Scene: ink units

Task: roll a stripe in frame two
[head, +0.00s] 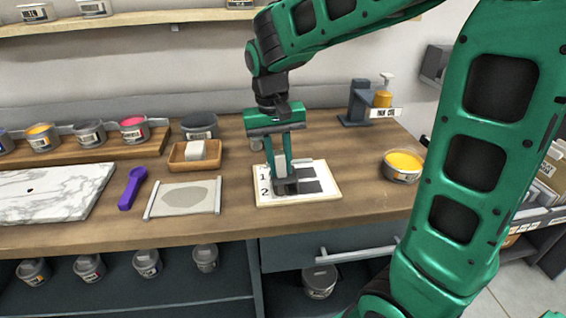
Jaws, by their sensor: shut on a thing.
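My gripper (281,152) is shut on a roller (285,187), which has a pale handle and a dark lower part. The roller is low over the left half of a white card (328,196) on the wooden counter and appears to touch it. The card's left edge carries the numbers 1 and 2, one above the other. Dark grey bands (314,186) show to the right of the roller, in both the row of 1 and the row of 2. The roller hides part of both rows.
Left of the card lie a framed pale sheet (171,204) with a grey patch, a wooden tray (178,165) with a pale block, a purple scoop (130,190) and a marble slab (60,208). A tub of yellow ink (402,176) stands to the right. Ink tubs line the back left.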

